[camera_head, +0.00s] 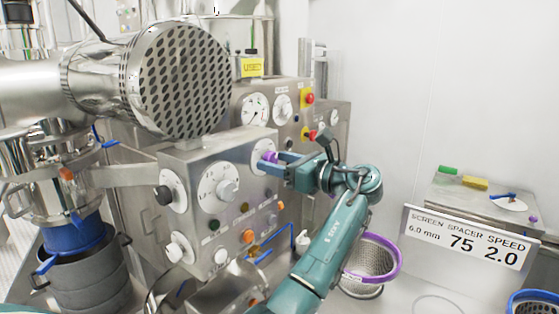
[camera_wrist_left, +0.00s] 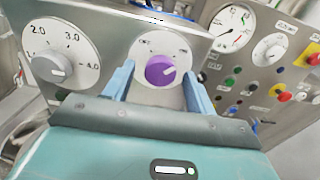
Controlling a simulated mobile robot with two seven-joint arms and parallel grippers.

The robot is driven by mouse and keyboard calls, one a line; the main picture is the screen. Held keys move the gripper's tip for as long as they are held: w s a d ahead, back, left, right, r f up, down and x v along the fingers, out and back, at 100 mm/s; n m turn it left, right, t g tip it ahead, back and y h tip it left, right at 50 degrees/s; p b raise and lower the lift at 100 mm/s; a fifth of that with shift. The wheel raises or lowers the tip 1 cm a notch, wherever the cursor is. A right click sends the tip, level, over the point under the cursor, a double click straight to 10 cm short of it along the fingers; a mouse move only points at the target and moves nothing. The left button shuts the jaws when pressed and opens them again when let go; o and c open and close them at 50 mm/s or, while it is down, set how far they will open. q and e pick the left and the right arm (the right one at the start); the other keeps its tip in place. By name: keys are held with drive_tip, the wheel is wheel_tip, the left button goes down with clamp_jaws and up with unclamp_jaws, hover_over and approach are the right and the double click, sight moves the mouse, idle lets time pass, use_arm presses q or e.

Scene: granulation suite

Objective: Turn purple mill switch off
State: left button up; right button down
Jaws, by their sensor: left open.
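The purple mill switch (camera_wrist_left: 160,71) is a round knob on a white dial plate of the grey control panel. In the head view the switch (camera_head: 270,157) shows at the panel's upper right, partly behind my fingers. My left gripper (camera_head: 269,161) is open, its blue fingers reaching toward the switch. In the wrist view the left gripper (camera_wrist_left: 158,73) has one finger on each side of the knob, with visible gaps. My right gripper is not in view.
A numbered dial (camera_head: 219,188) sits left of the switch. Another panel (camera_head: 287,90) with a gauge and red buttons stands behind. A perforated steel cylinder (camera_head: 180,80) hangs at upper left. A purple-rimmed screen basket (camera_head: 371,262) and a sign (camera_head: 468,240) are at right.

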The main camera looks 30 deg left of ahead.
use_arm(q)
drive_tip(key=shift+c, duration=0.4)
drive_tip(key=c, duration=0.9)
